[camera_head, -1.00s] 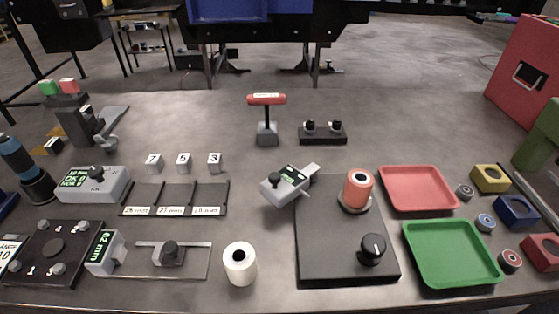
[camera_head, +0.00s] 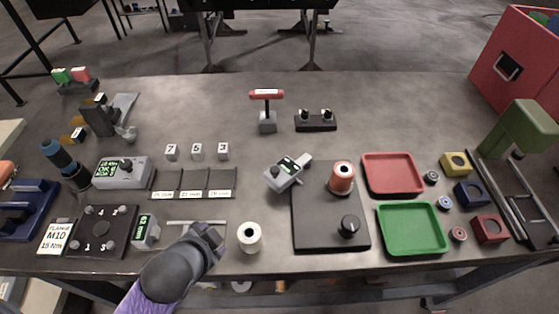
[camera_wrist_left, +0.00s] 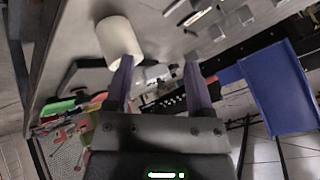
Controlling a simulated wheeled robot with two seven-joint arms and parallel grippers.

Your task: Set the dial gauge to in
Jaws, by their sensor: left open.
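A grey handheld gauge (camera_head: 282,178) with a small green display and a dark knob lies tilted at the left edge of a black block (camera_head: 325,228). A second grey gauge (camera_head: 142,236) with a green display stands at the front left, at the end of a thin rail (camera_head: 185,222). I cannot tell from the pictures which is the dial gauge. My left gripper (camera_head: 208,236) is over the rail and hides its slider. In the left wrist view the two fingers (camera_wrist_left: 158,68) are apart, with nothing between them. My right gripper is not in view.
A white roll (camera_head: 249,237) stands just right of my left gripper. An orange spool (camera_head: 341,177) and a black knob (camera_head: 349,226) are on the black block. Red (camera_head: 422,186) and green (camera_head: 442,248) trays lie to the right. The back of the table is mostly clear.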

